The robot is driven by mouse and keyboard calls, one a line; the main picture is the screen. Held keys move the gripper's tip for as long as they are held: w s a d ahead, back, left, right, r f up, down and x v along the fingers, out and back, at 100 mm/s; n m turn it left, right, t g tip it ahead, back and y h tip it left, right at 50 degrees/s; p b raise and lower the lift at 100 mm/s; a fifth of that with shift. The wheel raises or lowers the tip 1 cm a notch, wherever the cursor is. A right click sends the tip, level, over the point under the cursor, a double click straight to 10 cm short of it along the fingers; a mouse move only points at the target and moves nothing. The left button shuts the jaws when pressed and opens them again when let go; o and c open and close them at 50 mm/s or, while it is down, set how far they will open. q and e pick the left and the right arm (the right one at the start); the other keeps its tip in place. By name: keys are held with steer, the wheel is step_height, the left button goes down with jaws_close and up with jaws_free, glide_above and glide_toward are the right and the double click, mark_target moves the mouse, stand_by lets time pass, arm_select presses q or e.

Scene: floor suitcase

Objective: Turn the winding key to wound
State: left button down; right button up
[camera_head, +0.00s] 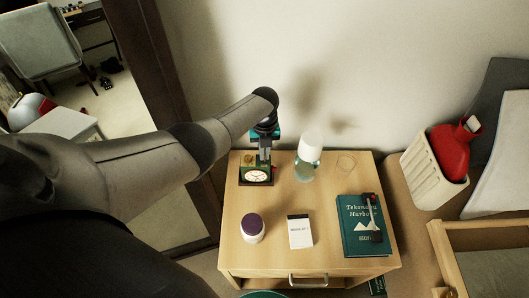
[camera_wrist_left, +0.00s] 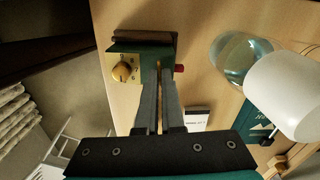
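A small green clock (camera_head: 257,176) with a white face stands at the back left of the wooden nightstand. My right gripper is out of view.
Just right of the clock stands a clear bottle-like object (camera_head: 306,165) with a white top. A purple-lidded jar (camera_head: 253,227), a small white box (camera_head: 300,231) and a green book (camera_head: 362,226) occupy the front. The wall is close behind.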

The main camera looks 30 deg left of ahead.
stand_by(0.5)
arm_select(q)
steer(key=c, duration=1)
jaws_free()
steer(key=shift+c, duration=0.2)
step_height(320, 180, up, 15)
steer(key=p, duration=0.6)
steer(key=shift+r+p, duration=0.15)
steer(key=shift+p, duration=0.2)
